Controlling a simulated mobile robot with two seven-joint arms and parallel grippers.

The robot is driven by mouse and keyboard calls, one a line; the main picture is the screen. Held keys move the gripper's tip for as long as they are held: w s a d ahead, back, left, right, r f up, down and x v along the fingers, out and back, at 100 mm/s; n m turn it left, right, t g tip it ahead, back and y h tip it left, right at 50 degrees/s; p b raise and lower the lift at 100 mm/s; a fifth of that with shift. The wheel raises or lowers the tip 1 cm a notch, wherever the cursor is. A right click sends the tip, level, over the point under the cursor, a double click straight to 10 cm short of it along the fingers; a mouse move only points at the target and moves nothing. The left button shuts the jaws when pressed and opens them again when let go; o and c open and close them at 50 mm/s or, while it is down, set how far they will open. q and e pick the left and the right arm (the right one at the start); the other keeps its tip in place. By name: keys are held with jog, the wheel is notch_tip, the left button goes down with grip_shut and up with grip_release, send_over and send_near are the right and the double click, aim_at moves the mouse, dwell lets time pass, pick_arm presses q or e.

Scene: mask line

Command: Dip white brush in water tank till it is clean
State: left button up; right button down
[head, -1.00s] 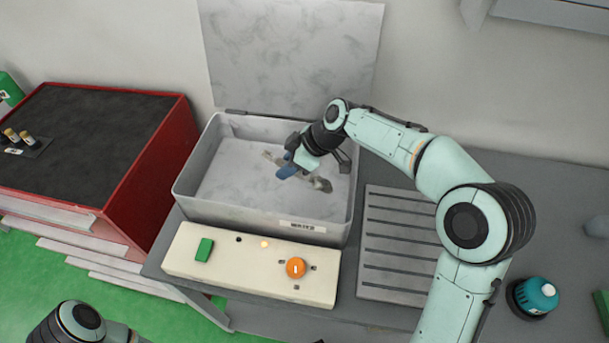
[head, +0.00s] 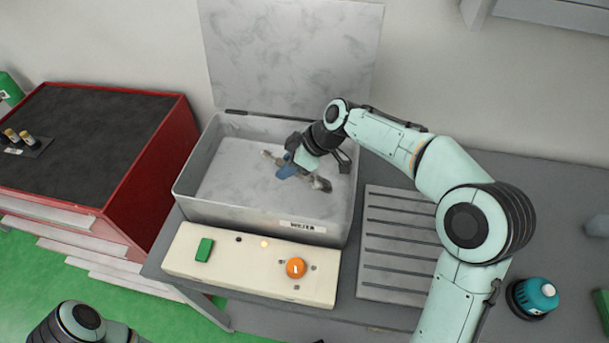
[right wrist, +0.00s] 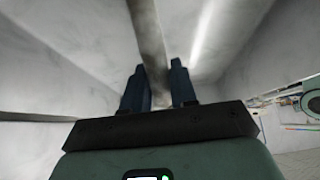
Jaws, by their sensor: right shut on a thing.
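The water tank (head: 262,218) is a grey-white open box with its lid (head: 290,55) raised behind it. My right gripper (head: 288,171) reaches down inside the tank and is shut on the brush (head: 321,184). The brush lies slanted across the fingers, with one end showing on each side. Its wider end looks greyish-brown; I cannot tell how clean it is. In the right wrist view, the handle (right wrist: 149,42) runs up from between the blue fingers (right wrist: 160,88). Only part of my left arm shows at the bottom left; its gripper is out of view.
A cream control panel (head: 225,272) with a green button (head: 204,250) and an orange knob (head: 296,268) stands before the tank. A slatted rack (head: 395,245) is to the right. A dark-topped red cabinet (head: 150,180) is to the left. A teal-capped container (head: 536,296) stands at right.

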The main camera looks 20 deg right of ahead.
dwell(0.5)
jog(key=shift+r+p, duration=2.2)
jog(key=shift+r, duration=2.05)
pick_arm(q)
jog(key=w+r+t+p, duration=0.1)
jog(key=w+r+p, duration=0.2)
jog(key=w+r, duration=0.3)
notch_tip(320, 180, up, 4)
jog(key=shift+w+f, duration=0.25)
jog(key=shift+w, duration=0.05)
pick_arm(e)
notch_tip(320, 180, up, 7)
jog(key=shift+s, duration=0.15)
jog(key=shift+r, duration=0.1)
